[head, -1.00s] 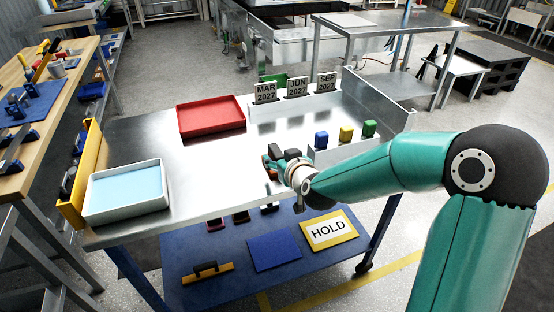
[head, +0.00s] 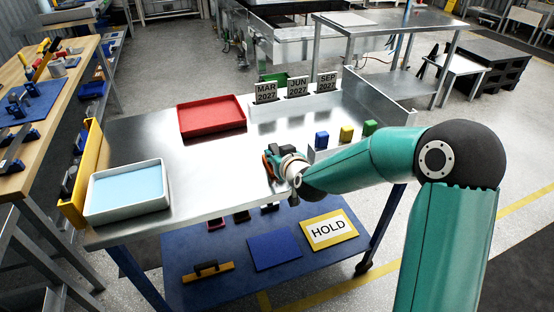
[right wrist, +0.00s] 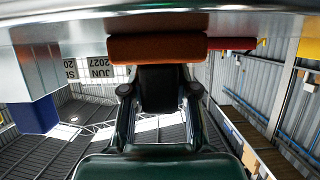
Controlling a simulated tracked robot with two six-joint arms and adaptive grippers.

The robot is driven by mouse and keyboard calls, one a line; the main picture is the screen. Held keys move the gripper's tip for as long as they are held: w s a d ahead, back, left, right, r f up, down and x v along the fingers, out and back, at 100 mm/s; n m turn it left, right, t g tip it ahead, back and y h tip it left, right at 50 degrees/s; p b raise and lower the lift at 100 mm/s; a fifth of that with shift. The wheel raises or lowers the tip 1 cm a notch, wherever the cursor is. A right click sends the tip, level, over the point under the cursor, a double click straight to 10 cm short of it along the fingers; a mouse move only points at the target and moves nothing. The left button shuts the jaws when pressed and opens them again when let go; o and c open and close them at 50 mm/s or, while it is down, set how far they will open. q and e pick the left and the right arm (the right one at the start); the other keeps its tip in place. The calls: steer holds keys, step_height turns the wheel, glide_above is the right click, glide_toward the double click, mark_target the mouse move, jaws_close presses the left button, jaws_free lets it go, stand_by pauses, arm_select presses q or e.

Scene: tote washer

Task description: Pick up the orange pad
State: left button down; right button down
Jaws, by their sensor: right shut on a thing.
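The orange pad (right wrist: 157,49) lies across the front of my right gripper in the right wrist view, close to the metal table surface. I cannot tell whether it touches the table. My right gripper (head: 272,156) is shut on it, low over the front middle of the steel table. In the head view only a thin orange sliver shows at the gripper's left; the gripper and wrist hide the rest. My left gripper is not in view.
The steel table (head: 215,178) holds a red tray (head: 211,130) behind and a white tray with a blue bottom (head: 127,210) at left. Blue (head: 321,140), yellow (head: 346,134) and green (head: 369,127) blocks stand at right. Date signs (head: 297,88) stand at the back. The table's middle left is clear.

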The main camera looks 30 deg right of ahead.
mark_target(276, 149)
steer(key=shift+r, duration=0.15)
steer(key=shift+r, duration=0.6)
step_height(276, 149, up, 7)
steer(key=p, duration=0.2)
steer(key=shift+r+p, duration=0.1)
steer(key=shift+p, duration=0.2)
step_height(276, 149, up, 11)
steer(key=p, duration=0.6)
steer(key=shift+r+p, duration=0.2)
steer(key=shift+p, duration=0.1)
stand_by(0.4)
